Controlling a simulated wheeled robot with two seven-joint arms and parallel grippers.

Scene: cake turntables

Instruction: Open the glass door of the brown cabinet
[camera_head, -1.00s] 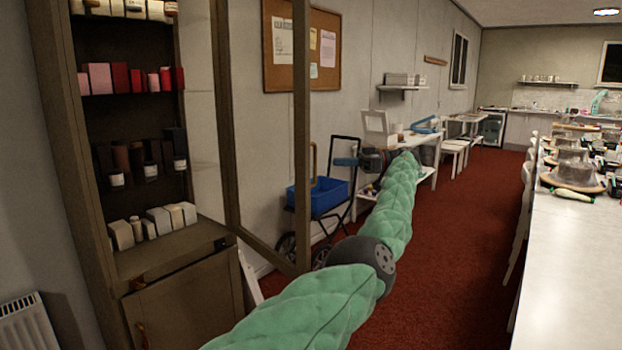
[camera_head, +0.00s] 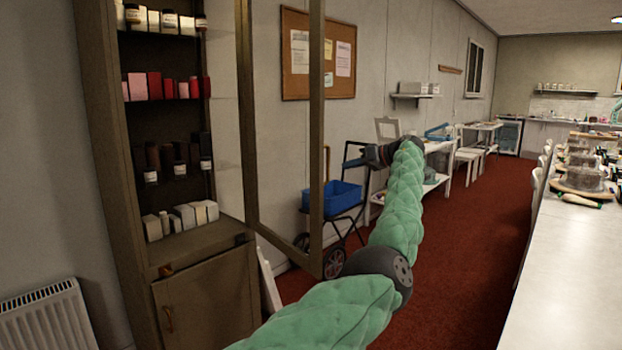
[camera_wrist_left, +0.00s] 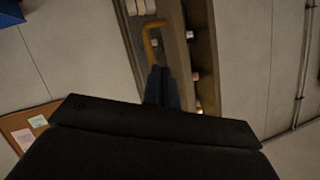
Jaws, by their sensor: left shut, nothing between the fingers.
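The brown cabinet (camera_head: 120,165) stands at the left. Its glass door (camera_head: 316,120) is swung well out from the shelves. A brass-coloured handle (camera_head: 326,163) sticks out just beyond the door's free edge. My left gripper (camera_head: 347,163) is just right of the handle, pointing left, with a small gap between them in the head view. In the left wrist view the handle (camera_wrist_left: 149,38) lies just ahead of my left gripper (camera_wrist_left: 162,72), whose dark fingers are together and empty. Whether the fingertips touch the handle is hard to tell. My right gripper is out of view.
A blue crate (camera_head: 338,197) on a wheeled cart stands behind the door. A white radiator (camera_head: 50,318) is at the lower left. A long white table (camera_head: 570,270) runs along the right. Red carpet (camera_head: 465,235) lies clear between.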

